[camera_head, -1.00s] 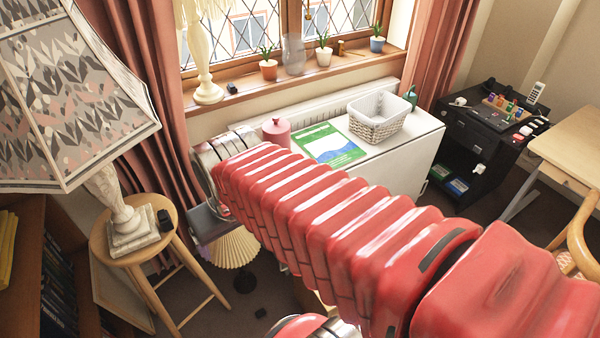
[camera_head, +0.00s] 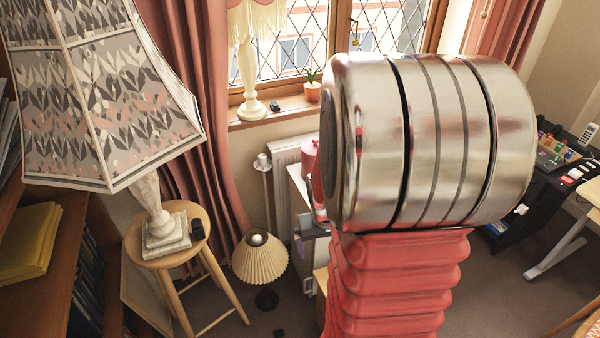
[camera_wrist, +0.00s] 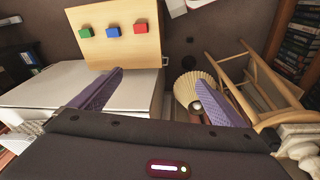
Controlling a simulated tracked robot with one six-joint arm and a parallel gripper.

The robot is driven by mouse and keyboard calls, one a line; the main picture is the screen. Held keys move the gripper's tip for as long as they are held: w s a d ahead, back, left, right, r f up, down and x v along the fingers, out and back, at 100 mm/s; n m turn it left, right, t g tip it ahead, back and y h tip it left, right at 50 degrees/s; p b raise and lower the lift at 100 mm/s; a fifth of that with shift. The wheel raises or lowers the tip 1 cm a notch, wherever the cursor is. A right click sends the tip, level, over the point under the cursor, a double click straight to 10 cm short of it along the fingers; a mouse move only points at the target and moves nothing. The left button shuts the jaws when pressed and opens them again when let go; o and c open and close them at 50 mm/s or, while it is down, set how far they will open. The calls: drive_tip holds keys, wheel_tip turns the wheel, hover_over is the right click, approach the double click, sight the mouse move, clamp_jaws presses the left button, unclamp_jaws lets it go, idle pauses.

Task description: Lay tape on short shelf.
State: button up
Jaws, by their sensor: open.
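My gripper (camera_wrist: 160,82) shows in the wrist view with its two purple fingers spread wide and nothing between them. Beyond the fingers are a white cabinet top, a wooden panel and a pleated lamp. I cannot make out a tape for certain. Small dark objects lie on the stool (camera_head: 197,228) and on the window sill (camera_head: 274,106), too small to name. A wooden bookcase (camera_head: 20,290) stands at the left; I cannot tell whether it is the short shelf.
A large patterned lamp (camera_head: 105,100) stands on the stool. A pleated lamp (camera_head: 260,258) stands on the floor beside it. A black cart (camera_head: 540,195) is at the right. Green, blue and red blocks (camera_wrist: 112,31) sit on the wooden panel (camera_wrist: 120,55). The white cabinet (camera_wrist: 70,88) fills the left.

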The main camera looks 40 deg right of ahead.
drive_tip(key=w+d+f+m+t+h, duration=0.1)
drive_tip(key=d+f+t+h, duration=0.25)
drive_tip(key=d+f, duration=1.3)
drive_tip(key=w+d+r+n+t+h, duration=0.1)
drive_tip(key=w+d+r+t, duration=0.2)
drive_tip(key=w+r+t, duration=0.4)
drive_tip(key=shift+w+r+h, duration=0.35)
drive_tip(key=shift+w+r, duration=0.5)
drive_tip(key=shift+w, duration=0.15)
drive_tip(key=shift+d, duration=0.1)
drive_tip(key=x, duration=0.8)
drive_tip(key=shift+w+d+f, duration=0.1)
drive_tip(key=shift+f, duration=0.05)
drive_tip(key=shift+w, duration=0.1)
drive_tip(key=shift+d, duration=0.1)
